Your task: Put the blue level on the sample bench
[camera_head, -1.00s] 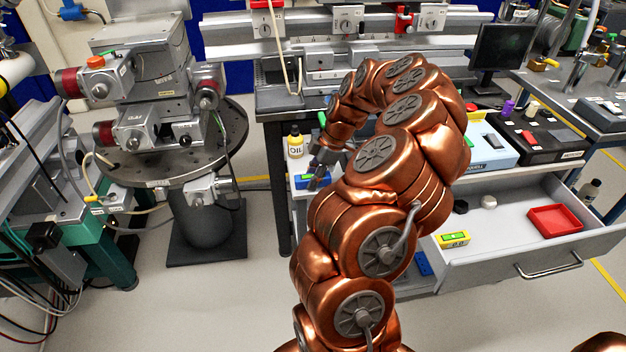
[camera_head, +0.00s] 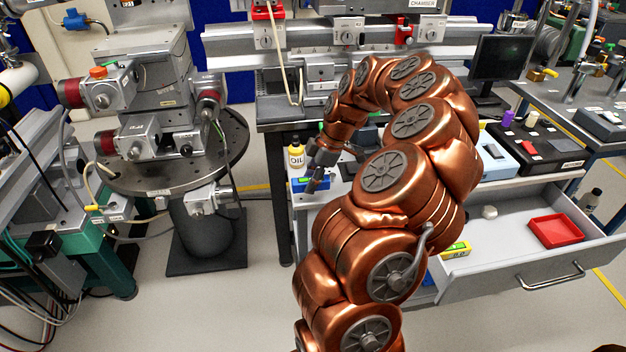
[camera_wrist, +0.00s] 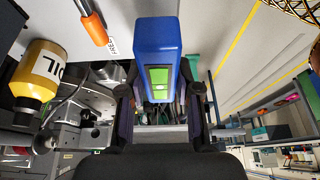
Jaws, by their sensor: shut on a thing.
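The blue level (camera_wrist: 157,45) is a blue block with a green window. In the wrist view it stands between the two fingers of my gripper (camera_wrist: 165,100), which is shut on it. In the head view, the blue level (camera_head: 311,184) shows small below my gripper (camera_head: 318,178), beside the oil bottle and over a pale surface. Whether it touches that surface I cannot tell. My arm hides part of the area behind it. No readable label marks the sample bench; a grey bench (camera_head: 273,112) stands behind my arm.
An open drawer (camera_head: 500,262) at right holds a red tray (camera_head: 555,231) and a yellow level (camera_head: 455,250). A round stage (camera_head: 150,180) stands at left. Another bench (camera_head: 590,125) at right carries equipment.

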